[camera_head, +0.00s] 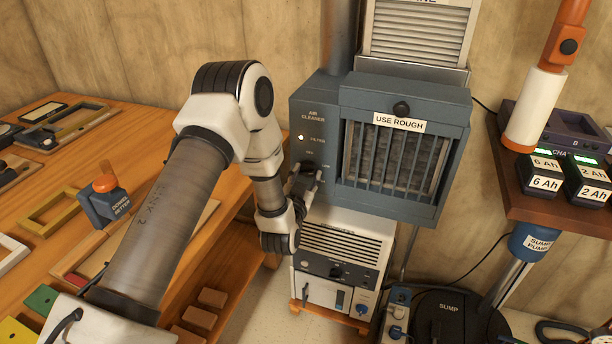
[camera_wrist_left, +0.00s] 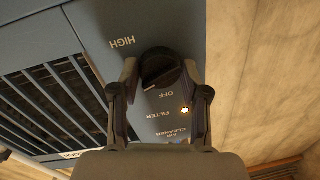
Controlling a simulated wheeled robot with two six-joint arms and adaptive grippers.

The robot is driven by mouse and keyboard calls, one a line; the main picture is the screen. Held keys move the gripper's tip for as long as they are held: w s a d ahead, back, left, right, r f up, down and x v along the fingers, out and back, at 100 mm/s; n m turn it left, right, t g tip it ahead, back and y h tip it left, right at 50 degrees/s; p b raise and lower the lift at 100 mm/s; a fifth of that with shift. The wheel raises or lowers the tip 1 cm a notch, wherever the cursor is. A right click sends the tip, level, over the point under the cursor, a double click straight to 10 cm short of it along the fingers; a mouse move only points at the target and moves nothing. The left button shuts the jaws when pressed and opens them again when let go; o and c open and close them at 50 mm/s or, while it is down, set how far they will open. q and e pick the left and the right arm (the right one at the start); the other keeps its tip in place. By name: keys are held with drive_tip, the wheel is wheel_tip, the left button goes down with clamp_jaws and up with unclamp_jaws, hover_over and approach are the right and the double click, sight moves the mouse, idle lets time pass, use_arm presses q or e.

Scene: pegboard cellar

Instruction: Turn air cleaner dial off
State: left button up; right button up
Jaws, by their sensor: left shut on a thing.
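The air cleaner (camera_head: 393,205) is a blue-grey box with a barred front grille. Its narrow left panel carries the lettering AIR CLEANER and FILTER, with a lit lamp (camera_head: 301,137) that also shows in the left wrist view (camera_wrist_left: 185,111). My left gripper (camera_head: 304,178) is at this panel, below the lamp. In the left wrist view, the round black dial (camera_wrist_left: 162,72) sits between its fingers (camera_wrist_left: 160,84), which are shut on it. That view shows the panel upside down, with OFF and HIGH printed near the dial. I cannot tell surely where the dial points. My right gripper is not seen.
A wooden bench (camera_head: 137,131) with frames and a dowel setter (camera_head: 103,200) is at left. A grey and white unit (camera_head: 345,243) stands below the cleaner.

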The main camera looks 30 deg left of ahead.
use_arm(q)
drive_tip(key=shift+n, duration=0.3)
drive_tip(key=n+b, duration=0.1)
drive_tip(key=n, duration=0.4)
drive_tip(key=shift+r+n, duration=0.1)
drive_tip(key=shift+n, duration=0.3)
drive_tip(key=n+b, duration=0.2)
drive_tip(key=n, duration=0.2)
drive_tip(key=shift+g+h, duration=0.3)
drive_tip(key=shift+h, duration=0.1)
drive_tip(key=shift+r+n+b, duration=0.15)
drive_tip(key=shift+n+b, duration=0.3)
drive_tip(key=shift+n, duration=0.85)
drive_tip(key=shift+h, duration=0.3)
drive_tip(key=o, duration=1.2)
drive_tip(key=shift+c, duration=0.2)
